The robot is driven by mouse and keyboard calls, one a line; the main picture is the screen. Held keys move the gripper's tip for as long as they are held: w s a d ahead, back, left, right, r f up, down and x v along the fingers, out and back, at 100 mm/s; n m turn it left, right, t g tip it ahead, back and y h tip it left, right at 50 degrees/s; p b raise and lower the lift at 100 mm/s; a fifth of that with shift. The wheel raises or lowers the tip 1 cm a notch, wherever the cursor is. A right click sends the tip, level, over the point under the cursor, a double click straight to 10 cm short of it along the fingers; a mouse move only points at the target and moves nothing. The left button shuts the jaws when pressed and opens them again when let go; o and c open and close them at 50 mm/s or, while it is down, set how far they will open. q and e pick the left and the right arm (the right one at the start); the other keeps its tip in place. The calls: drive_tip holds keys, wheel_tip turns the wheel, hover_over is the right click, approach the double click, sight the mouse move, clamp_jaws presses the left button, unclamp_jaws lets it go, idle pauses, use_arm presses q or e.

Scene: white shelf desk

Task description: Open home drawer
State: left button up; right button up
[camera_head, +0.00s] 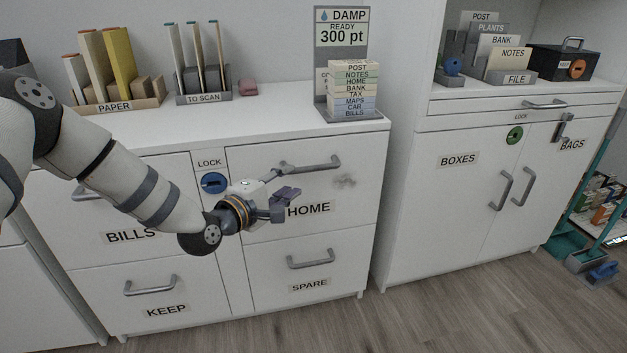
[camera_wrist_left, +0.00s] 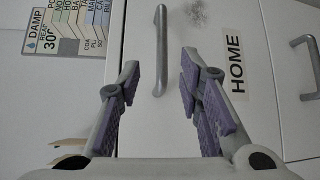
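The home drawer (camera_head: 352,205) is the upper right drawer of the white cabinet, with a HOME label (camera_head: 308,209), and looks closed. Its grey bar handle (camera_head: 322,163) is above the label. My left gripper (camera_head: 287,182) is in front of this drawer, at the handle's left end. In the left wrist view, the gripper (camera_wrist_left: 160,85) is open and empty. The handle (camera_wrist_left: 160,50) lies ahead, between the lines of its two fingers, and appears apart from the purple pads. The HOME label (camera_wrist_left: 236,62) shows at the right. My right gripper is not in view.
A blue round lock (camera_head: 214,183) sits left of the home drawer. The spare drawer handle (camera_head: 310,260) is below. A DAMP sign (camera_head: 342,30) and a labelled stack (camera_head: 352,92) stand on the cabinet top. The floor (camera_head: 420,315) in front is clear.

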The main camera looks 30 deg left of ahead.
sight(309, 171)
use_arm(q)
drive_tip(key=w+b, duration=0.1)
drive_tip(key=w, duration=0.2)
drive_tip(key=w+f, duration=0.1)
drive_tip(key=w, duration=0.2)
drive_tip(key=w+b, duration=0.1)
drive_tip(key=w, duration=0.2)
drive_tip(key=shift+w+d+f+b, duration=0.2)
drive_tip(key=shift+d+f+b, duration=0.15)
drive_tip(key=shift+f, duration=0.05)
drive_tip(key=shift+w+r, duration=0.1)
drive_tip(key=shift+w, duration=0.35)
clamp_jaws()
